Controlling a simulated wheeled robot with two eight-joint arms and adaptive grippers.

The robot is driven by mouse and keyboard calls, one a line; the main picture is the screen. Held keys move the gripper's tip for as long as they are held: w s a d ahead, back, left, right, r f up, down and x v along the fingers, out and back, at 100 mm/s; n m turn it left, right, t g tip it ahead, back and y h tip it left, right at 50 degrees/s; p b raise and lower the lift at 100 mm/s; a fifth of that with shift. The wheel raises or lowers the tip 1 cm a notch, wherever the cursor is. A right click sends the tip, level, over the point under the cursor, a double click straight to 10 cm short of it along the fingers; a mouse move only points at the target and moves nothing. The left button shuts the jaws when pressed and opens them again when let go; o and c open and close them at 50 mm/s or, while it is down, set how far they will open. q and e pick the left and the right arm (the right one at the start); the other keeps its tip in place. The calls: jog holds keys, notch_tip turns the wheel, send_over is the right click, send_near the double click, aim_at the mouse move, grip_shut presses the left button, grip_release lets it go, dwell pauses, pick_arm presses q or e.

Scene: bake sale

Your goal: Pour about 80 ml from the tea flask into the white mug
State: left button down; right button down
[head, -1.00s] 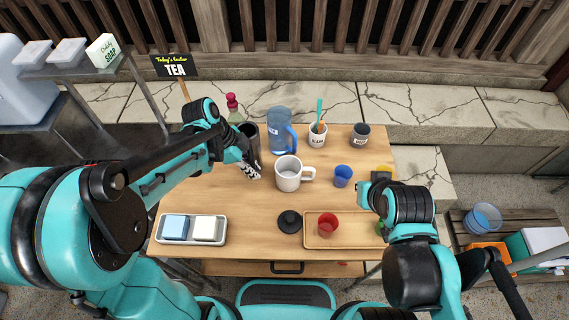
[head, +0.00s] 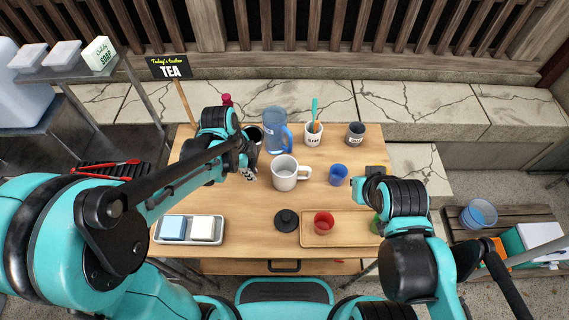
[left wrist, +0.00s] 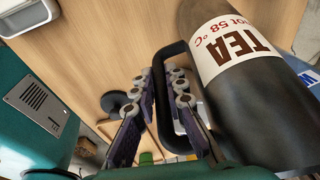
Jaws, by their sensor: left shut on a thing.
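The dark tea flask (head: 256,134) is at the left-middle of the table in the head view, mostly hidden by my left arm. In the left wrist view, the flask (left wrist: 270,110) shows its white label reading TEA and hot 58 °C. My left gripper (left wrist: 160,105) is shut on the flask's black handle (left wrist: 163,75). The white mug (head: 285,177) stands upright just right of the flask in the head view, its handle to the right. Its inside looks empty from here. My right gripper (head: 375,173) is near the table's right edge, mostly hidden by its arm.
A blue pitcher (head: 275,133) stands behind the mug. A blue cup (head: 338,175) is to its right. A black lid (head: 286,220) and a wooden tray (head: 345,236) with a red cup (head: 323,223) are in front. A light tray (head: 160,237) lies front left.

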pick_arm(q)
jog(key=shift+d+f+y, duration=0.15)
jog(key=shift+f+y, duration=0.05)
jog(key=shift+y, duration=0.4)
jog(key=shift+s+d+f+t+y+b, duration=0.1)
jog(key=shift+f+t+y+b, duration=0.35)
jog(key=shift+y, duration=0.45)
jog(key=shift+d+f+t+y+b, duration=0.1)
jog(key=shift+f+t+y+b, duration=0.25)
jog(key=shift+f+y+b, duration=0.3)
jog(key=shift+a+f+t+y+b, duration=0.25)
jog(key=shift+f+t+y+b, duration=0.05)
jog(key=shift+y+b, duration=0.45)
jog(key=shift+w+a+r+t+y+b, duration=0.3)
jog(key=shift+a+t+y+b, duration=0.15)
jog(key=shift+y, duration=0.45)
jog(key=shift+w+a+t+y+b, duration=0.1)
jog(key=shift+a+t+y+b, duration=0.3)
jog(key=shift+y+b, duration=0.55)
jog(key=shift+a+r, duration=0.1)
jog(key=shift+r, duration=0.2)
jog(key=shift+w+a+r+t+y+b, duration=0.1)
jog(key=shift+a+r+t+y+b, duration=0.1)
jog(key=shift+r+t+y+b, duration=0.35)
jog(key=shift+y, duration=0.3)
